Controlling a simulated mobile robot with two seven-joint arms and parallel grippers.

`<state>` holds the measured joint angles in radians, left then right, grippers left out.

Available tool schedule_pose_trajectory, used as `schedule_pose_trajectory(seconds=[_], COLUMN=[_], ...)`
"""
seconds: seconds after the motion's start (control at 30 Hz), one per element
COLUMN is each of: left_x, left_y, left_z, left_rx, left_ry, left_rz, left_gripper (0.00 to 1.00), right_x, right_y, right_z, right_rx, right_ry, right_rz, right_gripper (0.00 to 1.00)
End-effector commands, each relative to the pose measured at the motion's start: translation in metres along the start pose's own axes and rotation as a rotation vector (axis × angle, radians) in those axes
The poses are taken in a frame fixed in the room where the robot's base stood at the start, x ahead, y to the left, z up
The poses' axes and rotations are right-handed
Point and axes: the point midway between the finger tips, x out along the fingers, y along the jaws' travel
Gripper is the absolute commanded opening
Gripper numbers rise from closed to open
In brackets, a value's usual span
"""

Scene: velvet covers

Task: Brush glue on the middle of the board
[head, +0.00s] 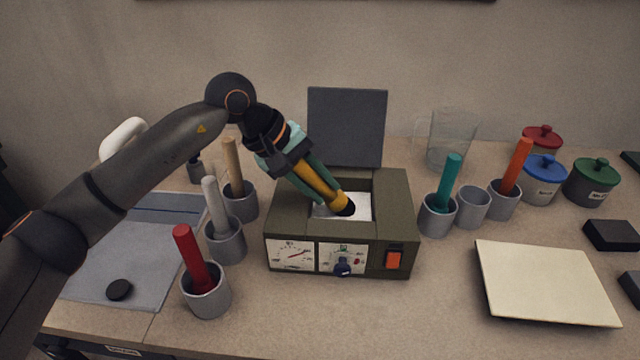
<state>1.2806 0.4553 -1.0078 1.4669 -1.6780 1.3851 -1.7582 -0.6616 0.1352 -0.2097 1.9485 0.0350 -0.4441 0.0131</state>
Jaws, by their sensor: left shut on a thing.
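My left gripper (325,192) reaches in from the left, pointing down and right. It is shut on a yellow-handled brush (316,183). The brush's dark lower end is over or in the white glue (357,207) in the opening of the olive glue heater (398,226); I cannot tell how deep it goes. The heater's dark lid (346,125) stands open behind. The cream board (545,283) lies flat at the right front, bare on top. My right gripper is out of view.
Grey cups hold a red (192,255), a white (215,205), a tan and a teal brush (447,182), and an orange one (517,165). One grey cup (473,205) is empty. Lidded jars (590,183) and a glass jug (452,137) stand behind the board.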

Motion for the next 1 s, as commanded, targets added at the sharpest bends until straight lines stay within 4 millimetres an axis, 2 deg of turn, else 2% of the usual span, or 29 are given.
schedule_pose_trajectory(seconds=[1.0], left_x=[0.0070], left_y=[-0.0049], left_z=[-0.0009], left_rx=[0.000], left_ry=[0.000], left_rz=[0.001], left_gripper=[0.00], right_x=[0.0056], right_y=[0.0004], right_z=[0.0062], right_rx=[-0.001], right_ry=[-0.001], right_rz=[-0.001], right_gripper=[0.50])
